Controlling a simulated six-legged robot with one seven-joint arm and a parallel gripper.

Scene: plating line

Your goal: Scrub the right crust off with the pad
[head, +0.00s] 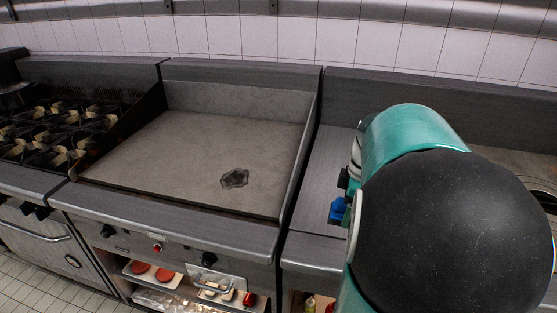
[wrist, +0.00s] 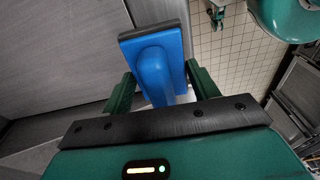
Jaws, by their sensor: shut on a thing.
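A dark, roughly oval crust (head: 235,179) sits on the flat griddle plate (head: 180,140), toward its front right. It is the only crust I see there. The blue pad (wrist: 155,60) with a dark grey face is held by its handle between the green fingers of my gripper (wrist: 158,88) in the wrist view. In the head view the pad (head: 339,210) shows small and blue at the left of my teal arm, over the counter to the right of the griddle. My arm hides most of my gripper there. The pad is apart from the crust.
The griddle has raised side walls (head: 305,140) and a back wall. A burner range (head: 60,125) stands at the left. A grey counter (head: 325,170) lies between the griddle and my arm. The shelf below holds trays with red patties (head: 140,267). The plate is otherwise clear.

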